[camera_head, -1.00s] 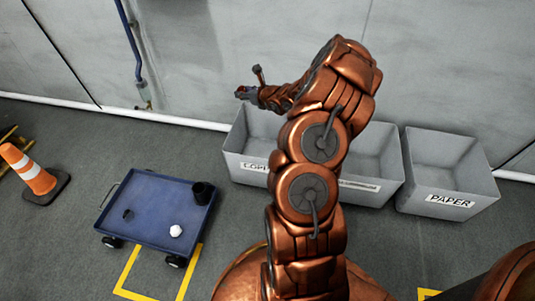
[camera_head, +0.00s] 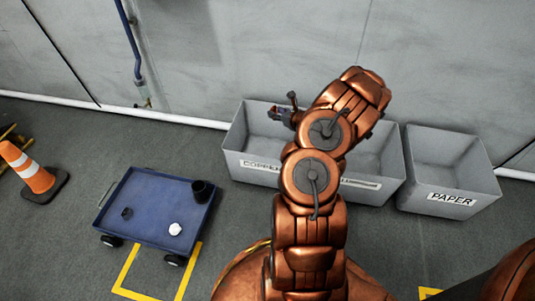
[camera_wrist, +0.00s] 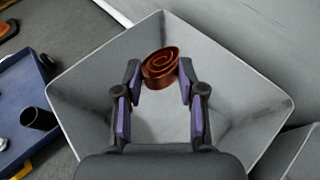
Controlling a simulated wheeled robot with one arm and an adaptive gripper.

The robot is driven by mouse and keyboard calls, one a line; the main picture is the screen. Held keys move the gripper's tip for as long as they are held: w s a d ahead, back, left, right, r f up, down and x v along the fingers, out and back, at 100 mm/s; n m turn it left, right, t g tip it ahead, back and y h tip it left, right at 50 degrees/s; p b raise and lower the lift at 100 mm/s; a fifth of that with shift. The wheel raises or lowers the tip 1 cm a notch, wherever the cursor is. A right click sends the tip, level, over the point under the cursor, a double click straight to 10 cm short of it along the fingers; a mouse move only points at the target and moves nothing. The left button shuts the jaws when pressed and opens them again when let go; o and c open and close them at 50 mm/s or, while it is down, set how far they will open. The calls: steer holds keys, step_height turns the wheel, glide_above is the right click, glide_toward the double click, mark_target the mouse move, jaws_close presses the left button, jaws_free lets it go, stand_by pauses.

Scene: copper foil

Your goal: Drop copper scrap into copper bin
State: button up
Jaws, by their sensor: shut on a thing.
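The copper scrap (camera_wrist: 161,68) is a reddish-brown coiled strip. My gripper (camera_wrist: 160,78) is shut on it, with one finger on each side, in the wrist view. Behind and below the coil in that view is the inside of the grey copper bin (camera_wrist: 90,95), which looks empty. In the head view my gripper (camera_head: 274,114) is at the upper part of the copper bin (camera_head: 240,150), near its back rim. The bin's label reads "COPPER", partly hidden by my arm. The scrap is too small to make out clearly in the head view.
A middle grey bin (camera_head: 385,165) stands right of the copper bin, partly behind my arm. A bin labelled PAPER (camera_head: 440,180) is at the right. A blue cart (camera_head: 150,215) with small items and a traffic cone (camera_head: 30,170) are at the left. The wall (camera_head: 280,50) is behind the bins.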

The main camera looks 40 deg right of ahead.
steer(key=shift+f+b, duration=0.55)
steer(key=shift+f, duration=1)
steer(key=o, duration=1.3)
steer(key=shift+c, duration=0.2)
steer(key=v, duration=1.2)
steer(key=shift+r, duration=0.15)
